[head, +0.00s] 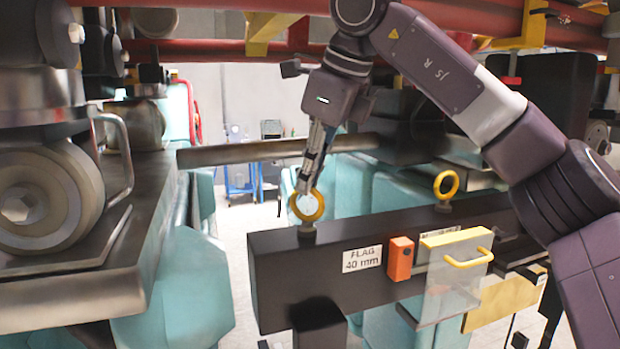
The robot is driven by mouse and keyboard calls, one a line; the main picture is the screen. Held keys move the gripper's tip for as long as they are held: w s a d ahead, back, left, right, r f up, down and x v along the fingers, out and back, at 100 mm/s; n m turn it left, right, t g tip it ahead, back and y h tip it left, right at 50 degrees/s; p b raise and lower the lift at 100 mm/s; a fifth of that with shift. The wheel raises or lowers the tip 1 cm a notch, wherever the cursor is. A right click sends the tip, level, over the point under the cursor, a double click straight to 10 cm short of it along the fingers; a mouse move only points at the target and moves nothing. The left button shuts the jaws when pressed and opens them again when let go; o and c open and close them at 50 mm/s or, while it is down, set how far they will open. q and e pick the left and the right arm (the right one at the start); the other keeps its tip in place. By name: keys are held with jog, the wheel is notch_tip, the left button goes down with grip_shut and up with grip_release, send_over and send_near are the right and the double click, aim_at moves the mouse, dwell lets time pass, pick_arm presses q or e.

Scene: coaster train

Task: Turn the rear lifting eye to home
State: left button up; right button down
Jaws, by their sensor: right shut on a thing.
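Two yellow lifting eyes stand on top of a dark beam (290,268) labelled "FLAG 40 mm". One lifting eye (319,212) is at the beam's left end, and its ring faces the camera. The other lifting eye (446,185) stands further right, and its ring also shows as an open circle. My right gripper (305,190) reaches down from above and is shut on the left-hand lifting eye. Its fingers hide part of that ring's top. The pictures do not tell which eye is the rear one. My left gripper does not show.
An orange box (400,258) and a clear guard (455,280) with a yellow handle (468,258) are on the beam's front. A dark horizontal bar (250,152) lies behind the gripper. Wheel machinery (45,200) fills the left, and red pipes (215,52) run overhead.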

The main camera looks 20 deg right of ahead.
jog(key=shift+a+m+h, duration=0.1)
jog(key=shift+m+h, duration=0.3)
jog(key=shift+m, duration=0.7)
jog(key=shift+a+m+h, duration=0.1)
jog(key=shift+m+h, duration=0.3)
jog(key=shift+m, duration=0.4)
jog(key=shift+a+m+h, duration=0.1)
jog(key=shift+m+h, duration=0.6)
jog(key=shift+m, duration=1)
jog(key=shift+w+a+m+g+h+p, duration=0.15)
jog(key=shift+m+h+p, duration=0.3)
jog(key=shift+m, duration=0.65)
jog(key=shift+d+m+g+h+p, duration=0.15)
jog(key=shift+m+h+p, duration=0.3)
jog(key=shift+m, duration=0.65)
jog(key=c, duration=2)
grip_release()
jog(key=shift+a, duration=0.1)
jog(key=shift+c, duration=0.2)
jog(key=shift+r, duration=0.25)
jog(key=v, duration=1.1)
jog(key=shift+r, duration=0.2)
